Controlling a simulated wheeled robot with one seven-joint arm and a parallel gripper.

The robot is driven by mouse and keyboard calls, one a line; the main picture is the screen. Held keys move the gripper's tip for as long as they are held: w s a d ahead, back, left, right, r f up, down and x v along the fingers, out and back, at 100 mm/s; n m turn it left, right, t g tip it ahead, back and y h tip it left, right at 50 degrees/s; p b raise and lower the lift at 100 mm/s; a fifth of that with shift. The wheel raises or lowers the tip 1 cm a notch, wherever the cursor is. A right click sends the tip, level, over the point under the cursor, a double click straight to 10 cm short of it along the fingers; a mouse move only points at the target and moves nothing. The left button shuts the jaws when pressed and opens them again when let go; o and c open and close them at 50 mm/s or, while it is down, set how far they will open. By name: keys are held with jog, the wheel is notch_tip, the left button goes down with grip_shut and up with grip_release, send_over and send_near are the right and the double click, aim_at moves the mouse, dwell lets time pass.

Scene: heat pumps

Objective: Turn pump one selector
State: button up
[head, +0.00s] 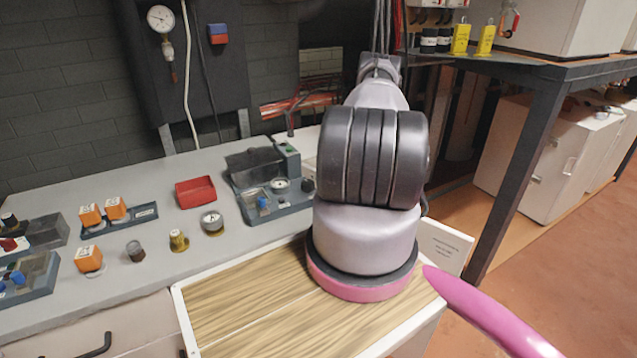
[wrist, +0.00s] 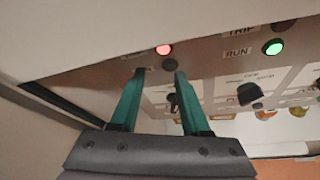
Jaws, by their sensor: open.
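In the wrist view my gripper (wrist: 159,72) is open, its two teal fingers apart and nothing held between them. The fingers point at a grey control panel (wrist: 215,68). A black selector-like knob (wrist: 172,102) shows on the panel beside the inner side of the right finger, which partly covers the area. I cannot tell whether they touch. Another black knob (wrist: 248,93) is further right. No readable label shows which knob belongs to pump one. In the head view my arm hides the gripper and the panel.
The panel has a lit red lamp (wrist: 163,49) and a lit green lamp (wrist: 274,47) beside a RUN label. In the head view a grey bench (head: 150,240) holds gauges, orange blocks and a red tray (head: 195,192). A dark metal frame (head: 515,170) stands right.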

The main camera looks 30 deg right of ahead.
jog(key=s+d+f+n+g+y, duration=0.1)
jog(key=s+d+f+g, duration=0.3)
jog(key=s+f, duration=0.55)
jog(key=w+a, duration=0.4)
jog(key=w, duration=0.7)
jog(key=shift+f, duration=0.15)
jog(key=shift+a, duration=0.1)
grip_shut()
